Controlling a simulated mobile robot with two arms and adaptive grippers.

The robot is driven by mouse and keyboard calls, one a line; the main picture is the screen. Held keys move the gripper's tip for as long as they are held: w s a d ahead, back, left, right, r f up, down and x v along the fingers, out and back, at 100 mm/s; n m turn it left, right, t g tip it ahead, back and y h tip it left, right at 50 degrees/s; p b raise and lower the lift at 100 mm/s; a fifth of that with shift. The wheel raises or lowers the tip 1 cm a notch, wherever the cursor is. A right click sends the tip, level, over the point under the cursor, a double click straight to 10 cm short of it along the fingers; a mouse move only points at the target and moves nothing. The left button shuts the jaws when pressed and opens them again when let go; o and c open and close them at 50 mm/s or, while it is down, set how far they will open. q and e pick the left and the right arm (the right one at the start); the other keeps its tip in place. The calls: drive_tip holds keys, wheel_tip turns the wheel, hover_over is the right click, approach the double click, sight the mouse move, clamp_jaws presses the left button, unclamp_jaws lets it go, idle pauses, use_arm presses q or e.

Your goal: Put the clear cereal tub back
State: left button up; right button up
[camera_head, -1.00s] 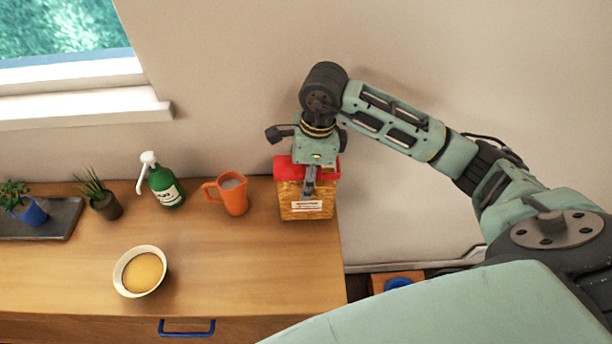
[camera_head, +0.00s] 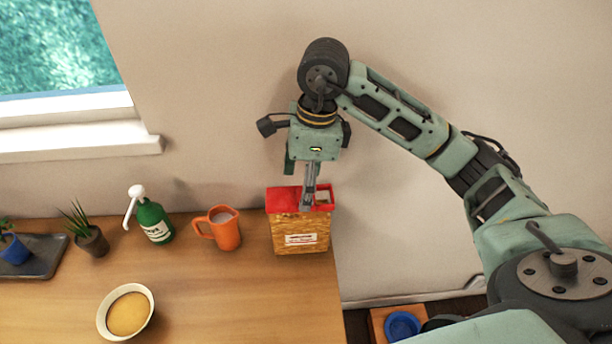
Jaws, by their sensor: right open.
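The clear cereal tub (camera_head: 300,236) stands upright at the right end of the wooden counter, near the wall. It has a red lid, a white label and brown cereal showing through its sides. A pale patch shows at the right of the lid. My right gripper (camera_head: 306,190) is open, pointing down, with its fingers just above or at the lid; I cannot tell whether they touch it. Its far finger is partly hidden. My left gripper is not in view.
An orange mug (camera_head: 227,233) stands close to the left of the tub. Further left are a green pump bottle (camera_head: 154,222), a potted plant (camera_head: 92,240) and a grey tray (camera_head: 42,258). A bowl (camera_head: 128,313) sits in front. A blue round item (camera_head: 402,326) lies below, right of the counter.

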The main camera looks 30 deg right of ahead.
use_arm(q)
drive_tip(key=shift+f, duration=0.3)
use_arm(e)
drive_tip(key=shift+s+d+r, duration=0.1)
drive_tip(key=shift+r, duration=0.8)
drive_tip(key=shift+s+d+r, duration=0.1)
drive_tip(key=shift+r, duration=0.8)
drive_tip(key=shift+f, duration=0.1)
